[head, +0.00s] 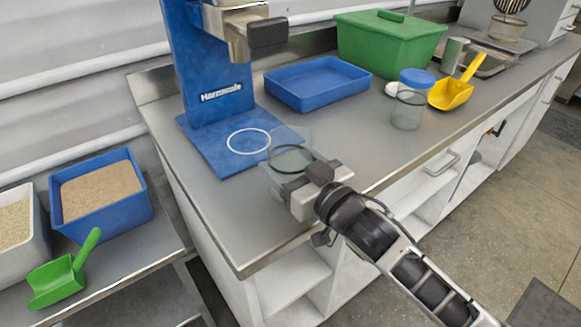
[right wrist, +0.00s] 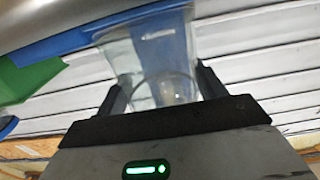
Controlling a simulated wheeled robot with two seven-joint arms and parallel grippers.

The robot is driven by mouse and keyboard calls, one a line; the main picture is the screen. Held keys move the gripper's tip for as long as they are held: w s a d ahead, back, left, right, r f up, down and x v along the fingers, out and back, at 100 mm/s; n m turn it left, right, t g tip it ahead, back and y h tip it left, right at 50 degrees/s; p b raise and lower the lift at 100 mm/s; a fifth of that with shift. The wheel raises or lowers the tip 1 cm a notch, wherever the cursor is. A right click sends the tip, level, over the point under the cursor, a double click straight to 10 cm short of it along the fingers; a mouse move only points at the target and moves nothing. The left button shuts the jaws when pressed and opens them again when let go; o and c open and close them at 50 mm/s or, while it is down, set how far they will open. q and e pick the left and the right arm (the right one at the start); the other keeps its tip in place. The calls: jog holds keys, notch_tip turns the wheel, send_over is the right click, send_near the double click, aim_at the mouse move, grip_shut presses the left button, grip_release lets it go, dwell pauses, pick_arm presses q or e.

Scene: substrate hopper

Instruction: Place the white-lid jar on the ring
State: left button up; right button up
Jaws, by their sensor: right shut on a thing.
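A clear open jar (head: 291,158) is held between the fingers of my right gripper (head: 290,180). It shows no lid. It is to the right of the white ring (head: 248,141), which is drawn on the blue base of the hopper stand. In the head view the jar overlaps the base's right corner; its height above the counter is hard to tell. The right wrist view shows the jar (right wrist: 155,55) between the two dark fingers (right wrist: 160,90). A small white round thing (head: 391,89), possibly a lid, lies beside a blue-lidded jar (head: 408,105). My left gripper is not in view.
The hopper stand (head: 207,70) with its spout (head: 238,32) rises behind the ring. A blue tray (head: 318,82), green box (head: 388,42) and yellow scoop (head: 453,92) stand on the counter (head: 205,200). Lower left hold a blue bin (head: 100,200) and green scoop (head: 62,275).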

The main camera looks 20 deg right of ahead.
jog(key=shift+f, duration=0.2)
jog(key=shift+f, duration=0.15)
jog(key=o, duration=1.1)
